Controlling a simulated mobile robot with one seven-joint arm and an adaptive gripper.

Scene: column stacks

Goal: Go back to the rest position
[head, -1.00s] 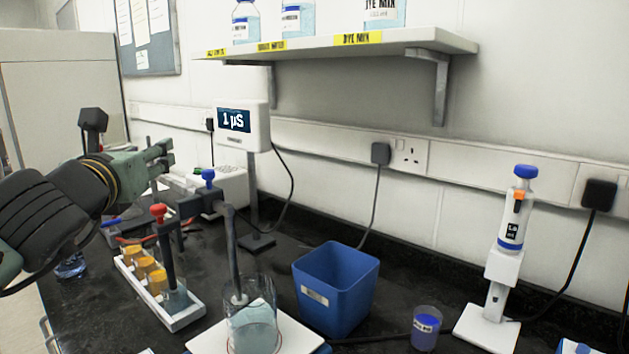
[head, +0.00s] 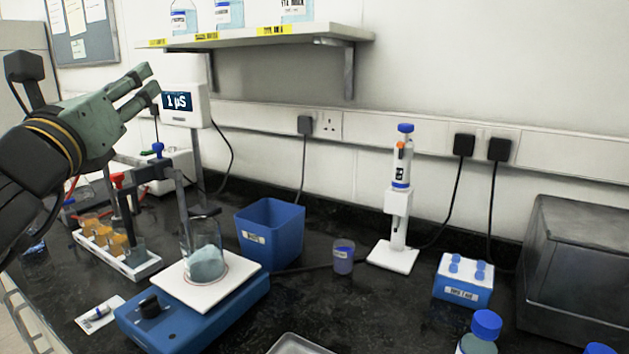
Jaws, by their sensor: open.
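My gripper (head: 146,82) is at the upper left of the head view, raised above the bench. Its two green fingers are apart, with nothing between them. The fingertips point right, and in the picture they lie just left of the display reading "1 µS" (head: 184,103). My gripper appears clear of the things on the bench.
Below stand a white rack (head: 146,269) with orange-filled vials, a beaker (head: 205,262) on a blue stirrer plate (head: 213,310), a probe stand and a blue bin (head: 269,235). A pipette stand (head: 396,230), blue tube block (head: 462,282) and grey box (head: 575,275) are further right.

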